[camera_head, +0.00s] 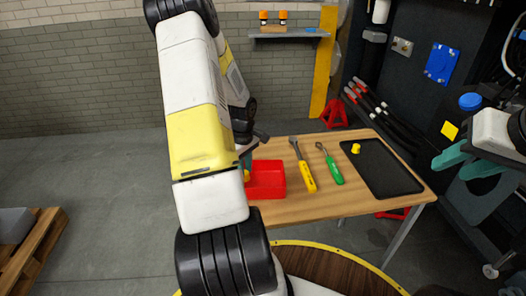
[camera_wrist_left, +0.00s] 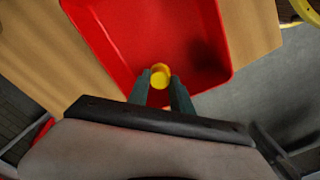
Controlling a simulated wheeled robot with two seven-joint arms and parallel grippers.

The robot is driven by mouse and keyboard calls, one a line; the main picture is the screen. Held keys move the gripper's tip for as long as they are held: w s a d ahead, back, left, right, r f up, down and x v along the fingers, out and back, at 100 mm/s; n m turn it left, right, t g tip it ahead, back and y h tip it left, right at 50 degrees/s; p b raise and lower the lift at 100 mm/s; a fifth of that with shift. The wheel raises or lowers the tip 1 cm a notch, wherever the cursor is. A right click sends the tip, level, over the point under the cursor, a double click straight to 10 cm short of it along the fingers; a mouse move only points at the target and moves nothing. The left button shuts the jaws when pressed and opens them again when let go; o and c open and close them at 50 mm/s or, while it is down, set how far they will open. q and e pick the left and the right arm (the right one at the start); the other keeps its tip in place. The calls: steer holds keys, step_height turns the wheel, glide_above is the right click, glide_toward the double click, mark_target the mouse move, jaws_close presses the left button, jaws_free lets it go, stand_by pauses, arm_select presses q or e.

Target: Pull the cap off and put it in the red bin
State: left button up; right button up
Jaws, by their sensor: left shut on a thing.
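My left gripper (camera_wrist_left: 160,88) is shut on a small yellow cap (camera_wrist_left: 161,75). The left wrist view shows the cap between the two teal fingertips, over the near part of the red bin (camera_wrist_left: 112,40). The red bin (camera_head: 268,190) stands on the table in the head view, partly hidden by my left arm. There, only a bit of teal finger shows at my left gripper (camera_head: 246,163). Its height above the bin floor is hard to tell. My right gripper (camera_head: 458,164) is at the right, with its teal fingers apart and nothing seen between them.
The wooden table (camera_head: 312,211) also holds a yellow-handled wrench (camera_head: 305,173), a green-handled tool (camera_head: 331,168) and a black tray (camera_head: 385,172) with a small yellow piece (camera_head: 356,148). The dark chassis with a blue cap (camera_head: 470,101) and black hoses stands at the right.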

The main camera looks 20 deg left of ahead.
arm_select(q)
steer(key=shift+f, duration=0.25)
steer(key=o, duration=1.1)
steer(key=shift+c, duration=0.2)
steer(key=shift+r, duration=3.9)
